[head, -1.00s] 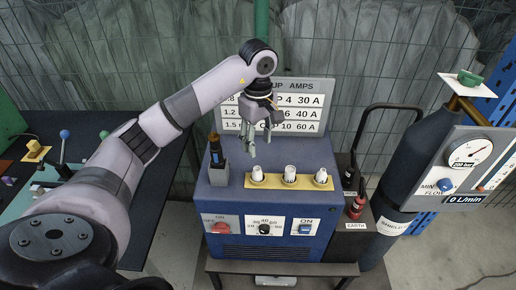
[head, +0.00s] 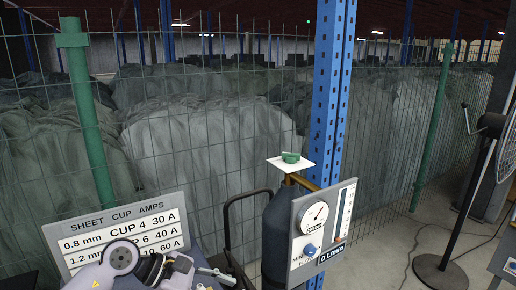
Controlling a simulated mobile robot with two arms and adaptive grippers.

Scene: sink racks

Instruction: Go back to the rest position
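My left gripper (head: 212,279) is at the bottom edge of the head view, in front of the sheet and cup amps sign (head: 124,238). Its fingers look apart with nothing between them, though the lower part is cut off by the picture edge. A grey and white link of my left arm shows beside it. My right gripper is not in view.
A dark gas cylinder (head: 277,235) with a gauge panel (head: 322,230) stands right of the gripper. A green-topped valve card (head: 290,162) sits above it. A wire fence and blue post (head: 330,100) stand behind. A fan stand (head: 465,200) is at far right, with open floor between.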

